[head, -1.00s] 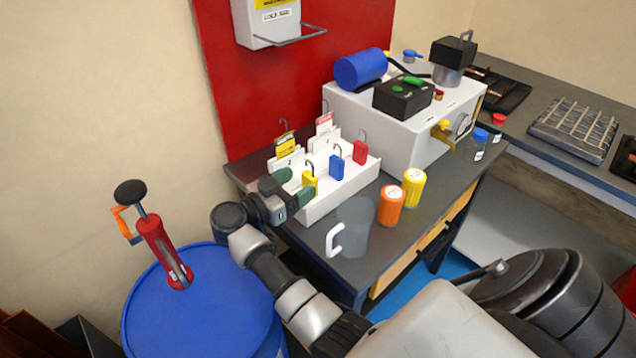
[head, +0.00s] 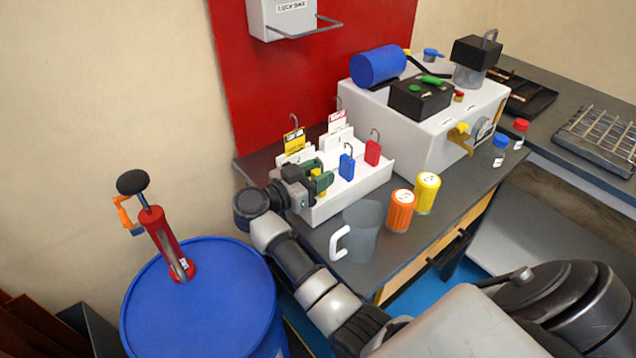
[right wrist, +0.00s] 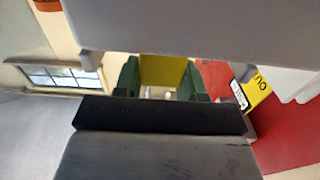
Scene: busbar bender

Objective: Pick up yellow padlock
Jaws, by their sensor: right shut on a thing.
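The yellow padlock (head: 316,184) is at the left part of the white holder tray (head: 345,201) and is mostly hidden by my gripper in the head view. My right gripper (head: 314,178) is shut on it, with green finger pads on both sides. In the right wrist view the yellow body (right wrist: 163,72) sits between the green pads (right wrist: 160,82). I cannot tell whether the padlock is clear of the tray. My left gripper is not in view.
A blue padlock (head: 346,167) and a red padlock (head: 372,152) stand to the right in the tray. Tags (head: 294,141) stand behind. A grey mug (head: 362,230), an orange bottle (head: 400,211) and a yellow bottle (head: 426,193) stand in front. A blue drum (head: 205,300) is at left.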

